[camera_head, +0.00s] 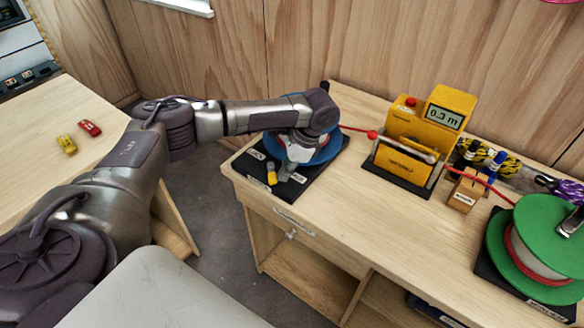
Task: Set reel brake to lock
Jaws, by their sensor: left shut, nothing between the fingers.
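The blue reel (326,150) sits on a black base plate (318,184) at the left end of the workbench. My left wrist and gripper cover much of it. A small yellow-tipped lever (271,176), which looks like the brake, stands at the front of the plate. Small white labels lie on the plate on either side of the lever, too small to read surely. My left gripper (287,174) points down over the plate, shut and empty, just right of the lever. I cannot tell whether it touches the lever. My right gripper is out of view.
A red line runs from the reel to a yellow meter (405,140) reading 0.3 m. Right of it are a small wooden block (464,195) with markers and a green reel (540,240).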

